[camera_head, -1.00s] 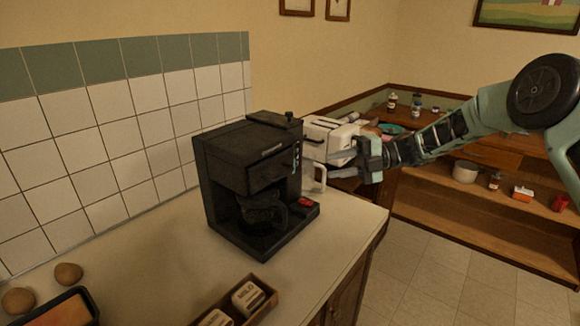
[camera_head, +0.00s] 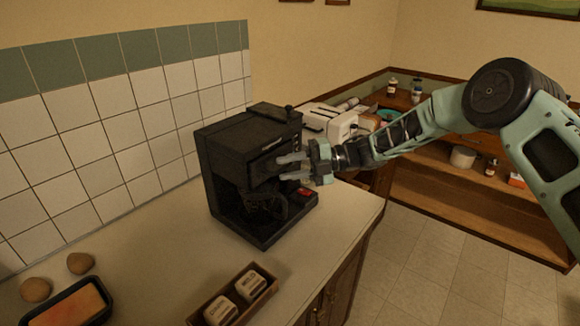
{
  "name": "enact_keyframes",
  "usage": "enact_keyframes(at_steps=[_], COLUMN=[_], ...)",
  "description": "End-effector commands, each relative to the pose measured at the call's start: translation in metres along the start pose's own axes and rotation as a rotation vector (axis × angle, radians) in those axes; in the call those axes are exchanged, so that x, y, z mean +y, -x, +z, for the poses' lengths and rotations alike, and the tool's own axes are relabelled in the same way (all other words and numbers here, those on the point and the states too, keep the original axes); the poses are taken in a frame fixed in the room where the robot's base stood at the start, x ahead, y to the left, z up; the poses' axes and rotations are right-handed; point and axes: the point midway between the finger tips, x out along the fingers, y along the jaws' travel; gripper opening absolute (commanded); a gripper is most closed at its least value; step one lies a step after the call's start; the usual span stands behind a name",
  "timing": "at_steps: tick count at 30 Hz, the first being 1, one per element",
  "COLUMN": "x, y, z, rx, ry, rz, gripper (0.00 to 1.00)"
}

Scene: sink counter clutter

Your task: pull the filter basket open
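A black coffee maker (camera_head: 235,155) stands upright on the counter. The filter basket (camera_head: 262,165) is the upper front section of it and looks closed. A dark carafe (camera_head: 265,203) sits below it on the base. My gripper (camera_head: 279,168) is at the right front of the coffee maker, with its two pale fingers spread apart, one above the other, pointing left at the basket front. The fingers overlap the basket front in the picture; I cannot tell whether they touch it. Nothing shows between them.
A white toaster (camera_head: 328,122) stands behind my gripper. A wooden box with two labelled containers (camera_head: 250,284) lies at the front edge. Potatoes (camera_head: 80,263) and a dark tray (camera_head: 68,305) are at lower left. The counter (camera_head: 160,250) left of the coffee maker is clear.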

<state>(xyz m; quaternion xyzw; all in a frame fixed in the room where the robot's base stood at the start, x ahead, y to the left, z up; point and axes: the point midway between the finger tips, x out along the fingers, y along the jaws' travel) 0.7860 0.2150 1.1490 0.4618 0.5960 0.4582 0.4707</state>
Motion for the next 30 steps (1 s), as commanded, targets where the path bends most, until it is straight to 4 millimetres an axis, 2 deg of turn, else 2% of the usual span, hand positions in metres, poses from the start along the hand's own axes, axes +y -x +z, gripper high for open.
enact_keyframes(at_steps=[1,3,4,10,13,24,30], x=[0.000,0.000,0.000,0.000,-0.004,-0.022,-0.025], y=[0.000,0.000,0.000,0.002,0.008,0.067,0.084], z=[0.000,0.000,0.000,-0.001,-0.007,-0.066,-0.083], rx=[0.000,0.000,0.000,0.000,0.001,-0.001,-0.001], ry=[0.000,0.000,0.000,0.000,-0.001,-0.001,-0.001], rz=[0.000,0.000,0.000,0.000,-0.001,-0.002,-0.001], gripper=[0.26,0.07,0.00,0.00,0.00,0.00,0.00])
